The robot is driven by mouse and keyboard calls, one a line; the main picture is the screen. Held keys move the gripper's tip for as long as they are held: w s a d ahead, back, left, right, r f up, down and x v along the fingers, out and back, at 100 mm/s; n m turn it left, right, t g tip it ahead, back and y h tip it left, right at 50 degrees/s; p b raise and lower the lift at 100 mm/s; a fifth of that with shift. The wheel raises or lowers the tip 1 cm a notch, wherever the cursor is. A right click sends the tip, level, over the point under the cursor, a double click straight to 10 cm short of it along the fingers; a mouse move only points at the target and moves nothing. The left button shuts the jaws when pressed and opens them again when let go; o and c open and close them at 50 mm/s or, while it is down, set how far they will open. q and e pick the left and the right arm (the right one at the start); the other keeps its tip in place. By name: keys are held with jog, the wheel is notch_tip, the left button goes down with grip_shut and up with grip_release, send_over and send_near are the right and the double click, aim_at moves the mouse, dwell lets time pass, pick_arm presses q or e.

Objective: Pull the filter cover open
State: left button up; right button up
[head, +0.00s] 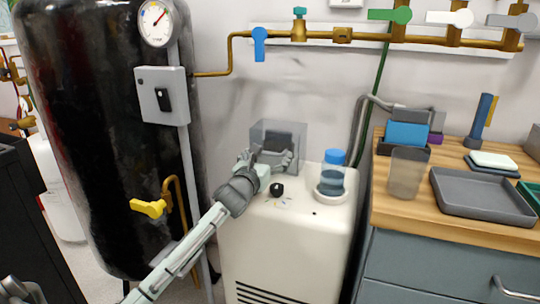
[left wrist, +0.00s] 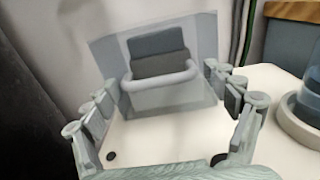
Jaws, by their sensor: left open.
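The filter cover (head: 296,130) is a clear, greyish box-like cover at the back of the white machine's (head: 283,237) top. A dark block shows through it. In the left wrist view the filter cover (left wrist: 204,50) has a rounded grey bar handle (left wrist: 160,79) across its front. My left gripper (head: 266,160) is in front of the cover, its fingers spread. In the left wrist view the left gripper's (left wrist: 162,84) fingers stand on either side of the handle. Whether they touch the cover I cannot tell.
A blue-capped bottle (head: 333,174) stands on the machine to the right of my gripper, near a black knob (head: 276,190). A tall black tank (head: 105,140) is at left. A wooden counter (head: 407,215) with trays is at right. Brass pipes run above.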

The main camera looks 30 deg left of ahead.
pick_arm(q)
jog(key=shift+w, duration=0.25)
